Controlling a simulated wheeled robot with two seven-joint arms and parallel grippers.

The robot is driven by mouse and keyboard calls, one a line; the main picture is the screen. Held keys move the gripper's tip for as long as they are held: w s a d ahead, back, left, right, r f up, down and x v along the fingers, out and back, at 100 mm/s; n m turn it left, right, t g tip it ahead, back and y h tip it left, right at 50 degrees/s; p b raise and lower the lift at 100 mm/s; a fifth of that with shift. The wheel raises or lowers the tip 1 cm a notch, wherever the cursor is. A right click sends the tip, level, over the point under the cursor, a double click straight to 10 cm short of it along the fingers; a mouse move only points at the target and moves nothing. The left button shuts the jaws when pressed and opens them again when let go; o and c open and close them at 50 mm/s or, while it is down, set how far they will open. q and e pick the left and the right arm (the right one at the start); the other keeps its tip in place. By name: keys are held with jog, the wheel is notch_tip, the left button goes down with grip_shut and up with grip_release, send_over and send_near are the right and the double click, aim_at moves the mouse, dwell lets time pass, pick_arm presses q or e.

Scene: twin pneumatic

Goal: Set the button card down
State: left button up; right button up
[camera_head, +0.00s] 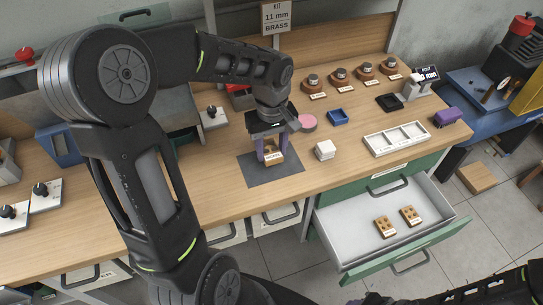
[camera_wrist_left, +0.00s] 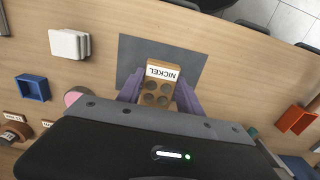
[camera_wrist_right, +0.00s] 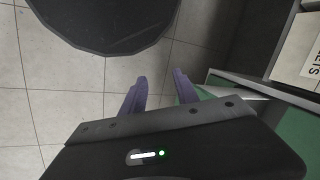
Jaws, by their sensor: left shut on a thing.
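The button card (camera_head: 272,157), a small tan block labelled NICKEL with several dark round buttons, is between the purple fingers of my left gripper (camera_head: 270,150). In the left wrist view the card (camera_wrist_left: 159,72) is gripped from both sides, label facing away from the wrist. It is over a dark grey mat (camera_head: 258,175) on the wooden bench; whether it touches the mat I cannot tell. My right gripper (camera_wrist_right: 158,92) is open and empty over the tiled floor; its fingers do not show clearly in the head view.
An open drawer (camera_head: 338,220) at the right front holds two similar cards (camera_head: 386,227). A stack of white squares (camera_head: 325,150), a blue tray (camera_head: 337,117), a white sectioned tray (camera_head: 397,139) and a pink disc (camera_head: 308,122) are on the bench right of the mat.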

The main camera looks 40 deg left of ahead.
aim_at(271, 152)
pick_arm(q)
jog(key=shift+f, duration=1.85)
jog(key=shift+f, duration=0.1)
jog(key=shift+f, duration=0.15)
jog(key=o, duration=1.4)
jog(key=shift+r, duration=0.25)
notch_tip(271, 152, up, 12)
jog(key=shift+r, duration=0.1)
